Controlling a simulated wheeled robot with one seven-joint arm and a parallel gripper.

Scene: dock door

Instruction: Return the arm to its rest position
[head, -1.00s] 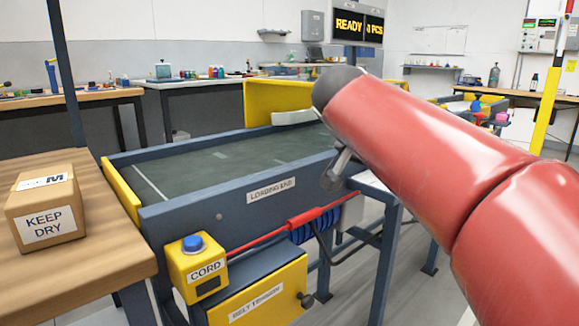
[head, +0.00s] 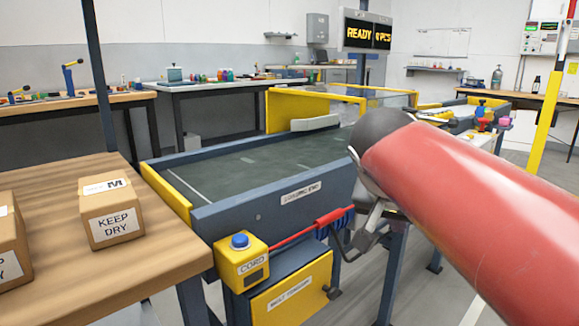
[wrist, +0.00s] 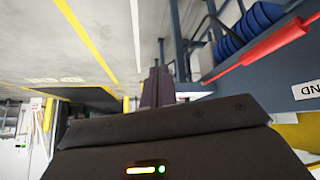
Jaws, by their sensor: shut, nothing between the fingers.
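My red arm reaches in from the right of the head view, its dark rounded end in front of the conveyor's right part. My gripper (head: 372,222) hangs below that end, partly hidden by the arm, near the red cord's right end. In the wrist view my gripper's dark fingers (wrist: 157,85) are together with nothing between them. The gripper holds nothing and appears apart from the conveyor frame.
The conveyor (head: 260,165) has a blue frame and a dark belt. A yellow cord box (head: 240,262) with a blue button sits at its near corner. A cardboard box (head: 111,212) stands on the wooden table (head: 150,245) at left. Grey floor shows at lower right.

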